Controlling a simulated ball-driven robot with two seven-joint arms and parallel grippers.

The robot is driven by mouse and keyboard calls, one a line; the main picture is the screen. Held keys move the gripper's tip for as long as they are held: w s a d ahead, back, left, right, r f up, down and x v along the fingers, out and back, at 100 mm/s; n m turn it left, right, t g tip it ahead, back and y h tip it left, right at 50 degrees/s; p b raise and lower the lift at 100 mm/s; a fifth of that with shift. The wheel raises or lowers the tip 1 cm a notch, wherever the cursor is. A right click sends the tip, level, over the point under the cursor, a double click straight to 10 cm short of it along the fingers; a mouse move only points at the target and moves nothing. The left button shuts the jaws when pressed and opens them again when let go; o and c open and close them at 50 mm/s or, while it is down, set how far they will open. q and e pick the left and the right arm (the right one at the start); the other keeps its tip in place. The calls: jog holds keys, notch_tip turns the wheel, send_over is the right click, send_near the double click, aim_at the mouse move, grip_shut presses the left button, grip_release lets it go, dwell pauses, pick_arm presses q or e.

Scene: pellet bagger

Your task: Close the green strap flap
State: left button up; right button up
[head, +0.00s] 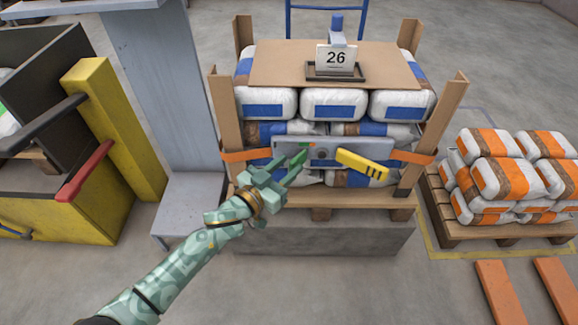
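A grey strap tensioner (345,150) sits across the front of the bag stack, on an orange strap (415,157). A yellow handle (362,165) sticks out from its right half, tilted down to the right. The green flap (297,166) shows as a narrow bright green piece at its left half, slanting down to the left and standing out from the body. My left gripper (284,171), pale green, is right at this flap and partly hides it. I cannot tell whether its fingers grip the flap or only touch it. My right gripper is not in view.
White bags with blue bands (333,104) stand on a pallet between wooden corner posts (441,130), under a cardboard sheet with a "26" sign (335,60). A grey column (165,90) and yellow frame (112,130) stand left. Orange-banded bags (505,180) lie on a pallet right.

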aim_at(301, 151)
pick_arm(q)
jog(key=shift+w+d+r, duration=0.15)
jog(key=shift+w+d, duration=0.25)
jog(key=shift+w, duration=0.05)
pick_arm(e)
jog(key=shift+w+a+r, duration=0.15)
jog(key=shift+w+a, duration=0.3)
pick_arm(q)
grip_shut()
jog(key=shift+a, duration=0.1)
